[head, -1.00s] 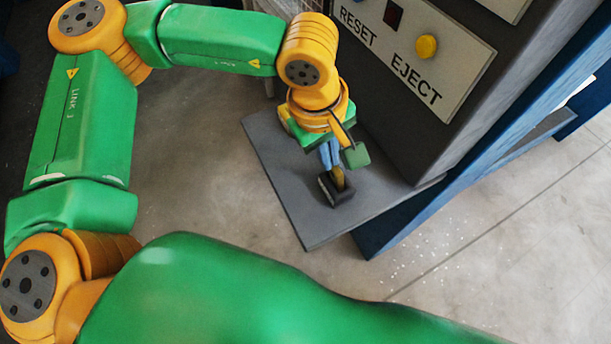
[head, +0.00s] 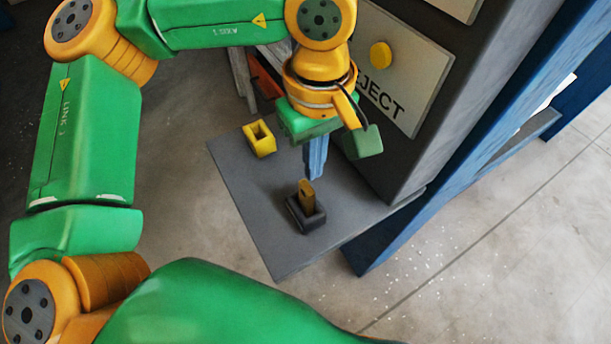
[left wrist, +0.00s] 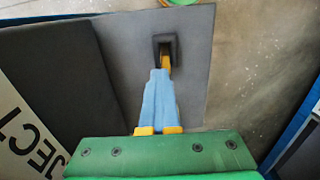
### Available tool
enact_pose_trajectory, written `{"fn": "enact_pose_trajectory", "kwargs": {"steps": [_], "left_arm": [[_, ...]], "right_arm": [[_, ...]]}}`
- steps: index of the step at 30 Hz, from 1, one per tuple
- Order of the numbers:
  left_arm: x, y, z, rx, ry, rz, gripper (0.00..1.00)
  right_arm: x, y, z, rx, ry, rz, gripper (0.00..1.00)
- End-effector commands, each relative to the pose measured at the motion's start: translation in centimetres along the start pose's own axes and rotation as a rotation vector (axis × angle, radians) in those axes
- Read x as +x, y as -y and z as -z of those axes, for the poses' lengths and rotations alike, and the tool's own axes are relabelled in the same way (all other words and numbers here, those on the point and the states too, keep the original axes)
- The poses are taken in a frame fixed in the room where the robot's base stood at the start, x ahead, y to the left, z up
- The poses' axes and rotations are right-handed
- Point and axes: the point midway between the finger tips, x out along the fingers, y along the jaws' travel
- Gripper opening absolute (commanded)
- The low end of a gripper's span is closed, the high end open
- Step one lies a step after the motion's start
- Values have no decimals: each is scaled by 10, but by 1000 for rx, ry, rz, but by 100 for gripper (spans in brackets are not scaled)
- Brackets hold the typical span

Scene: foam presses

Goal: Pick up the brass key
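The brass key (head: 307,188) stands upright in a small dark holder (head: 312,223) on the grey shelf below the eject panel. My left gripper (head: 316,175) points down with its blue fingers together, its tips right by the key's top, slightly behind and to the right in the head view. In the left wrist view, the key (left wrist: 166,62) shows just past the fingertips (left wrist: 160,74), partly hidden by them, and the holder (left wrist: 165,40) is around its lower end. I see nothing between the fingers. My right gripper is not in view.
A hollow yellow block (head: 259,139) stands on the grey shelf (head: 265,215), left of and behind the holder. The dark machine body with the yellow eject button (head: 381,55) rises close to the gripper's right. The shelf's front part is clear.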

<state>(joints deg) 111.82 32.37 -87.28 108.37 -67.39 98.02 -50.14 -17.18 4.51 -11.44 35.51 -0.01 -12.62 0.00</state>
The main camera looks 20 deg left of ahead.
Motion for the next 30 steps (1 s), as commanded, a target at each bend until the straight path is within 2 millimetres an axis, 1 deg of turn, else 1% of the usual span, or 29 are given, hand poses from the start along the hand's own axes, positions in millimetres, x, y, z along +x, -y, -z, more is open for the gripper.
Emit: {"fn": "enact_pose_trajectory", "kwargs": {"steps": [1,3,8,11,12,14,15,17,18,26,28,30], "left_arm": [[-5,0,0,0,0,-3,0],[-8,0,0,1,0,-4,0],[-10,-1,0,-1,0,-7,0],[-11,-1,0,-2,0,-8,24],[-11,-1,0,-2,0,-8,35],[-11,-1,0,-2,0,-9,51],[-11,-1,0,-2,0,-9,62],[-11,-1,0,-2,0,-10,78],[-11,-1,0,-2,0,-10,80],[-12,-2,0,-3,0,-11,80],[-19,-2,1,-4,-1,-12,80],[-33,-2,0,-4,-1,-15,80]], "right_arm": [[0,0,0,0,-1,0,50],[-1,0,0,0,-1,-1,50],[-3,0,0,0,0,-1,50],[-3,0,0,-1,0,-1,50],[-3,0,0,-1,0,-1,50],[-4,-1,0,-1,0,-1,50],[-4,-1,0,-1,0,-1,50],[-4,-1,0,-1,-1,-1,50],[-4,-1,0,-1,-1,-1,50],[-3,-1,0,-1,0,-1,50],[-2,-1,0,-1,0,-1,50],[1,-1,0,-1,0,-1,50]]}}
